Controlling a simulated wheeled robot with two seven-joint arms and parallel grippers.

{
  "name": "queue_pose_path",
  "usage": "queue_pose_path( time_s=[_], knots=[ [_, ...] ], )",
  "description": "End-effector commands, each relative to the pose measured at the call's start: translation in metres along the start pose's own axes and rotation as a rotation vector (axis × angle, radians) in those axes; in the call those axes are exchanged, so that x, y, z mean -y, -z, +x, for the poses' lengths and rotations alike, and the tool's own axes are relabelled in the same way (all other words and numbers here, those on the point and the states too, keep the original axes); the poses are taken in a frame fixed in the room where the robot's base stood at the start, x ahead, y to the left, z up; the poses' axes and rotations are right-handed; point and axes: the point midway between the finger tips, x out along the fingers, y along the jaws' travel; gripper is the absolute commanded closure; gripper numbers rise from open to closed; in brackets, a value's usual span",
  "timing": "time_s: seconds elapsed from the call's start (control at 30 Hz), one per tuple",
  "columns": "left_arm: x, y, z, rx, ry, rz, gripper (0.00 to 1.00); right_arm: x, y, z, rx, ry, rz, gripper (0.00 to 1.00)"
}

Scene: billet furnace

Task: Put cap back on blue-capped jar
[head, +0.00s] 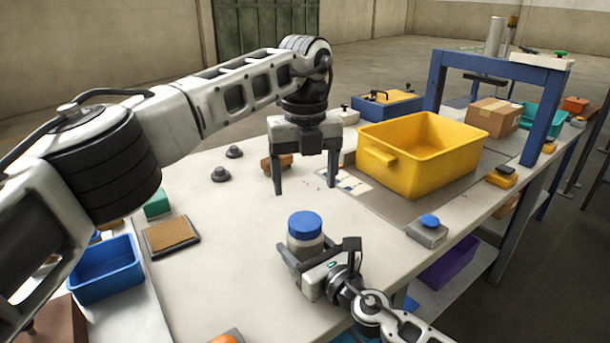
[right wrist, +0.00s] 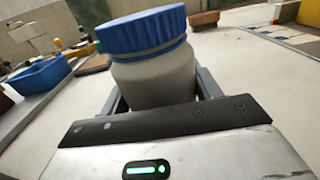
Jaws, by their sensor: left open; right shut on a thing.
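The jar (head: 305,245) stands upright near the table's front edge, pale-bodied with its blue cap (head: 305,223) sitting on top. My right gripper (head: 300,255) is shut on the jar's body from the front right. In the right wrist view the jar (right wrist: 155,80) fills the middle between the fingers, and the cap (right wrist: 142,32) covers its mouth; I cannot tell whether it is screwed tight. My left gripper (head: 306,190) is open and empty, fingers pointing down, above and behind the jar, apart from the cap.
A yellow bin (head: 470,150) stands behind to the right. A blue tray (head: 103,270) and a brown pad (head: 171,236) lie to the left. A grey box with a blue button (head: 427,232) is right of the jar.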

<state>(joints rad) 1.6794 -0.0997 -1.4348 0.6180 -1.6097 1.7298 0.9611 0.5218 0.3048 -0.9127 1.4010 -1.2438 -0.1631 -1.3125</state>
Motion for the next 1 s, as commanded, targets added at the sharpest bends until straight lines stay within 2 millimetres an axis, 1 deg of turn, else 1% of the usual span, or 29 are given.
queue_pose_path(
  time_s=[0.23, 0.33, 0.47, 0.6, 0.73, 0.9, 1.0],
  knots=[
    [0.0, 0.0, 0.001, 0.0, 0.0, 0.002, 0.25, 0.0, 0.001, 0.0, -0.002, -0.001, -0.001, 1.0],
    [0.0, 0.0, 0.006, -0.001, 0.0, 0.003, 0.25, 0.0, 0.001, 0.0, -0.002, -0.001, 0.0, 1.0],
    [-0.001, 0.0, 0.023, -0.002, -0.001, 0.003, 0.25, 0.0, 0.001, 0.0, -0.002, -0.001, 0.0, 1.0],
    [0.0, 0.0, 0.046, -0.003, -0.001, 0.003, 0.25, 0.0, 0.001, 0.0, -0.002, -0.001, 0.0, 1.0],
    [0.0, 0.0, 0.064, -0.002, -0.001, 0.003, 0.25, 0.0, 0.001, 0.0, -0.002, -0.001, 0.0, 1.0],
    [0.0, 0.0, 0.077, -0.001, -0.001, 0.003, 0.25, 0.0, 0.001, 0.0, -0.002, -0.001, 0.0, 1.0],
    [0.0, 0.0, 0.08, 0.0, 0.0, 0.003, 0.25, 0.0, 0.001, 0.0, -0.002, -0.001, 0.0, 1.0]
  ],
)
